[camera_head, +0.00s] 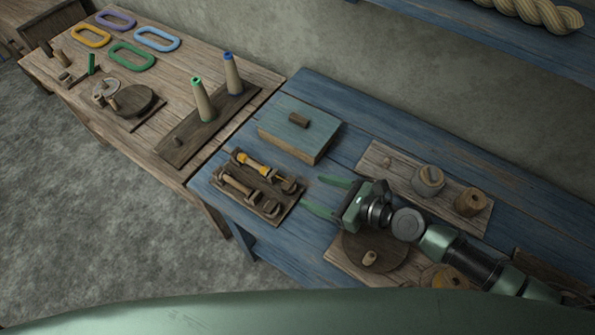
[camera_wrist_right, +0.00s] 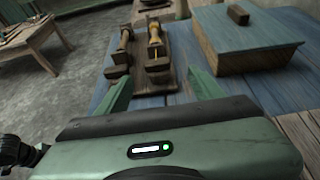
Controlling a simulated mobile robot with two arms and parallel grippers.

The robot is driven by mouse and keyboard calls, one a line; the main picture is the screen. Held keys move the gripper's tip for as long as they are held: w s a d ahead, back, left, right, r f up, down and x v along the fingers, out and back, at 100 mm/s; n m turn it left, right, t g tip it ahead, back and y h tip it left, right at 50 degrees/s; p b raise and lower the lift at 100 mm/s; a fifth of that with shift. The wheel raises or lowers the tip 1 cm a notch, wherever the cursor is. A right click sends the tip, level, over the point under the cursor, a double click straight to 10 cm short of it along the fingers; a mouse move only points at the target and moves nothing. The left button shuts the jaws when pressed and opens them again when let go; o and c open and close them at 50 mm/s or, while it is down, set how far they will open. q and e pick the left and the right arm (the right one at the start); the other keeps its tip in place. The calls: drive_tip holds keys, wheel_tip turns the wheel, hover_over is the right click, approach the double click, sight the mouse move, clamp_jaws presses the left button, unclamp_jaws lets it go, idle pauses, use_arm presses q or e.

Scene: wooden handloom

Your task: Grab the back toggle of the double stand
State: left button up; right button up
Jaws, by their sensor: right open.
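The double stand (camera_head: 268,212) is a dark wooden board on the blue table, with two dumbbell-shaped toggles lying side by side in its blocks. The back toggle (camera_head: 256,164) has a yellow middle; the front toggle (camera_head: 239,185) is plain wood. In the right wrist view the yellow toggle (camera_wrist_right: 155,38) is the right one and the other toggle (camera_wrist_right: 124,45) is left of it. My right gripper (camera_head: 320,194) is open and empty, just right of the stand, its fingers pointing toward it and apart from both toggles. My left gripper is out of view.
A blue-topped wooden box (camera_head: 297,125) stands close behind the stand; it also shows right in the wrist view (camera_wrist_right: 245,40). A board (camera_head: 405,170) with a jar and a spool lies behind my right arm. A round wooden piece (camera_head: 369,259) lies in front of my right wrist.

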sight(291, 184)
drive_tip(key=x, duration=0.7)
drive_tip(key=shift+a, duration=0.4)
drive_tip(key=shift+s, duration=0.1)
drive_tip(key=c, duration=1.4)
